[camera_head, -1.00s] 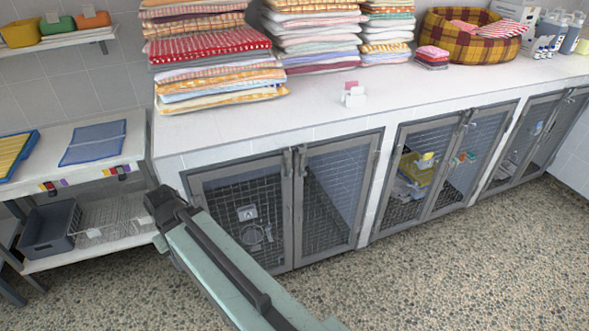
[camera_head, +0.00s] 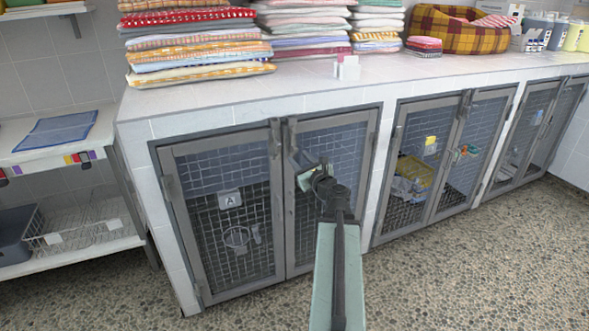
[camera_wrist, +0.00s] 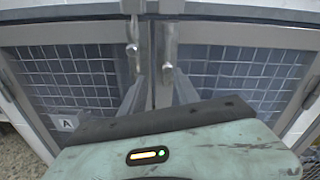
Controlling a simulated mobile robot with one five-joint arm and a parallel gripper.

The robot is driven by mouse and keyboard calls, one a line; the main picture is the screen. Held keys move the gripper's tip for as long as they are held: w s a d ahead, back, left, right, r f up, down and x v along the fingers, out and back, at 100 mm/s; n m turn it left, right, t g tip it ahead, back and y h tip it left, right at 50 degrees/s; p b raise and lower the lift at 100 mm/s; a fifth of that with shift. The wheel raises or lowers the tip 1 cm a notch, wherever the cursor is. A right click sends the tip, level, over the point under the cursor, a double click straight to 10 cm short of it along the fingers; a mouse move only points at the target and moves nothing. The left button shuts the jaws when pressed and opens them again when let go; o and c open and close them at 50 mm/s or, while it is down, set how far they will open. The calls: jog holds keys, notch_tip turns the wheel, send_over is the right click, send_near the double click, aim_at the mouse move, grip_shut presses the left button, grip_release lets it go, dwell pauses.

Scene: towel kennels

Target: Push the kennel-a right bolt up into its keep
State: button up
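Kennel A's right door (camera_head: 335,130) and left door (camera_head: 180,230) are closed mesh doors in grey frames, meeting at the centre stiles. The right bolt (camera_wrist: 169,45) is a small metal bolt at the top of the right door's stile, its knob lower than that of the left bolt (camera_wrist: 132,36) in the wrist view. My gripper (camera_head: 311,166) is in front of the right door, just right of the stiles. In the wrist view its two grey fingers (camera_wrist: 158,78) are apart, with the right bolt's knob showing beyond their tips. Contact cannot be told.
The white counter (camera_head: 210,101) overhangs the doors and bears towel stacks (camera_head: 195,45). A wire-basket shelf (camera_head: 95,235) stands left. More kennels (camera_head: 455,150) are to the right. The pebbled floor (camera_head: 440,275) in front is clear.

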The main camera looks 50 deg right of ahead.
aim_at(296, 150)
jog(key=shift+m, duration=0.4)
jog(key=x, duration=0.2)
jog(key=d+x, duration=0.1)
jog(key=x, duration=0.4)
jog(key=shift+d+r, duration=0.1)
jog(key=shift+d, duration=0.2)
grip_shut()
jog(key=shift+r, duration=0.1)
dwell(0.8)
